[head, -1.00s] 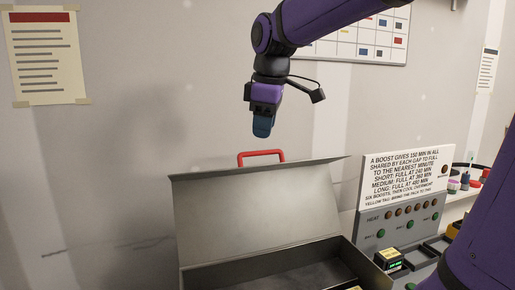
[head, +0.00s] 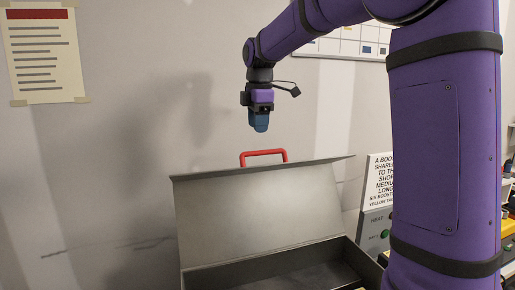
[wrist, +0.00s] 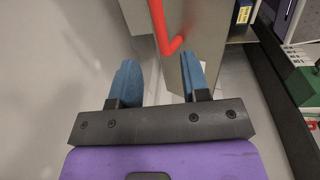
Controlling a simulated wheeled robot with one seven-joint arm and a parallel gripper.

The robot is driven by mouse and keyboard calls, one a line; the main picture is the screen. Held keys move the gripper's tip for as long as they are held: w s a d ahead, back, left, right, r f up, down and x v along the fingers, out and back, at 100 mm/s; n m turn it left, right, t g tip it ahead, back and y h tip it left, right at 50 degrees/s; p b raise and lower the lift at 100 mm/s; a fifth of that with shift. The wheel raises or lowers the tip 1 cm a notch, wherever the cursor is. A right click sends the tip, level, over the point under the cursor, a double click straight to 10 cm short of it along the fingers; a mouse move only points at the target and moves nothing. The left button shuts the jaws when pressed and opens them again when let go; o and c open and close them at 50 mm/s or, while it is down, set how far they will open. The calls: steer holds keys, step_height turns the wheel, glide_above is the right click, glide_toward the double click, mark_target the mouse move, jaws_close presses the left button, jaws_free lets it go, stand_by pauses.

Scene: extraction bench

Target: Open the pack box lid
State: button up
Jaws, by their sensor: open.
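The pack box (head: 300,272) is a grey metal case at the bottom centre of the head view. Its lid (head: 262,215) stands raised and tilted back, with the inside of the box showing. A red handle (head: 264,156) sticks up at the lid's top edge; it also shows in the wrist view (wrist: 159,27). My gripper (head: 261,128) hangs above the handle, apart from it, pointing down. In the wrist view its two blue fingers (wrist: 158,82) are spread with nothing held between them. The red handle shows beyond the fingertips.
A grey panel with a white text sign (head: 379,185) stands right of the box, mostly hidden by my purple arm. A paper notice (head: 41,55) and a chart (head: 345,42) are on the wall. The space left of the box is clear.

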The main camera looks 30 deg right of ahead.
steer(key=f, duration=0.7)
steer(key=shift+w+d+f, duration=0.1)
steer(key=shift+w+f, duration=0.1)
steer(key=shift+w, duration=0.15)
jaws_close()
